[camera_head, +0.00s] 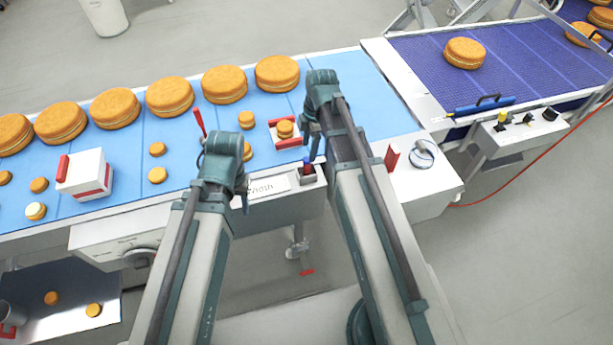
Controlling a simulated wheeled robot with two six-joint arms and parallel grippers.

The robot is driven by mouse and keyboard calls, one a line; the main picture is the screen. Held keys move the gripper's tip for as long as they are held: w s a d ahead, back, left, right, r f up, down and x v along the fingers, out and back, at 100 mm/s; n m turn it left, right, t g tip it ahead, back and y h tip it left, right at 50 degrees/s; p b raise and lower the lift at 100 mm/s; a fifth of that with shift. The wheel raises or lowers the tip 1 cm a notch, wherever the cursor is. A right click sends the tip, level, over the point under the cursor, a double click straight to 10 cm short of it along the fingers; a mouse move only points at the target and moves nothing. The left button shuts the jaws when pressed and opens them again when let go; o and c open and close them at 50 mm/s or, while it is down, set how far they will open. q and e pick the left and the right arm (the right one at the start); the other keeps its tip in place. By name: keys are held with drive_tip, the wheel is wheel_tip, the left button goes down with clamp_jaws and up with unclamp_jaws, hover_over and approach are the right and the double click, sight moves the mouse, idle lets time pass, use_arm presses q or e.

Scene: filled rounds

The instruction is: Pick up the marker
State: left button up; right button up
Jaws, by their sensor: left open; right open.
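I cannot tell for sure which item is the marker. A small upright blue-and-red item (307,164) stands in a small holder at the front edge of the conveyor, just left of my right forearm. A thin red stick-like item (199,122) shows just behind my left gripper, tilted. My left gripper (222,147) is open above the front part of the belt, near that red item. My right gripper (318,95) is open above the belt, behind the blue-and-red item. Its fingers are partly hidden. I see nothing held in either gripper.
The light blue belt (375,85) carries a row of large round cakes (169,96) at the back and several small ones. A white-and-red box (84,174) stands at left. A small red-and-white tray (290,143) is between my grippers. A dark blue conveyor (520,65) lies right.

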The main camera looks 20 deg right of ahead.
sight(307, 164)
drive_tip(key=shift+a+f+b, duration=0.15)
drive_tip(key=shift+f+b, duration=1.1)
drive_tip(key=shift+f, duration=0.15)
drive_tip(key=shift+a+f+b, duration=0.15)
drive_tip(key=shift+f+b, duration=1.05)
drive_tip(key=shift+f, duration=0.25)
drive_tip(key=shift+a+f+b, duration=0.15)
drive_tip(key=shift+f+b, duration=1.1)
drive_tip(key=shift+f, duration=0.15)
drive_tip(key=shift+r, duration=0.1)
clamp_jaws()
